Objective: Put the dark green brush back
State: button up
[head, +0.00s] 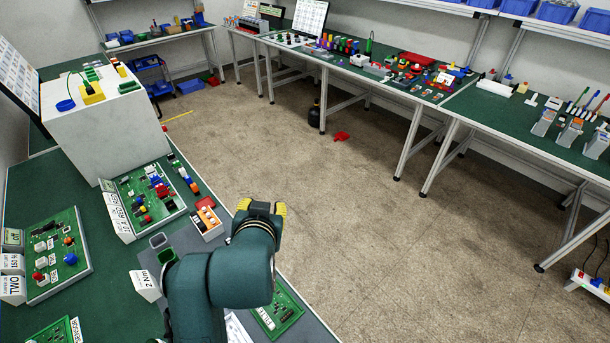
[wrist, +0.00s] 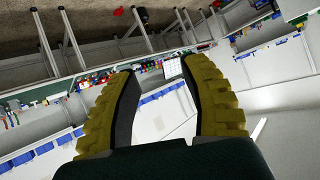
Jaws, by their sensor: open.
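My gripper (head: 262,208) points away from the head camera, above the near green bench by its right edge. In the wrist view my gripper (wrist: 160,72) has its two yellow-ridged fingers apart with nothing between them. Several thin upright tools with coloured handles stand at the far right bench; one has a green handle (head: 592,99), but it is too small to tell whether it is the dark green brush. A thin dark green upright item (head: 370,42) stands on the back bench, also too small to identify. Both are far from my gripper.
The near bench holds circuit boards (head: 148,197), a red parts box (head: 206,218) and a white block (head: 100,118). The right bench (head: 500,117) carries grey holders (head: 544,122). The floor (head: 300,140) between benches is mostly clear, with a red piece (head: 341,136) and a dark round object (head: 314,114).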

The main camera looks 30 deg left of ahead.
jog(key=w+d+r+m+t+h, duration=0.1)
jog(key=d+r+t, duration=0.2)
jog(key=d+r, duration=0.4)
jog(key=w+d+r+m+t+h, duration=0.1)
jog(key=d+r+t, duration=0.3)
jog(key=d, duration=0.6)
jog(key=s+d+r+m+t+h, duration=0.1)
jog(key=s+d+r+t+h, duration=0.1)
jog(key=s+d+r, duration=0.3)
jog(key=s+d+r+m+t+h, duration=0.1)
jog(key=s+d+r+t+h, duration=0.2)
jog(key=s+d+r, duration=0.2)
jog(key=d+r, duration=0.3)
jog(key=d, duration=0.3)
jog(key=shift+d+m, duration=0.3)
jog(key=shift+d, duration=0.05)
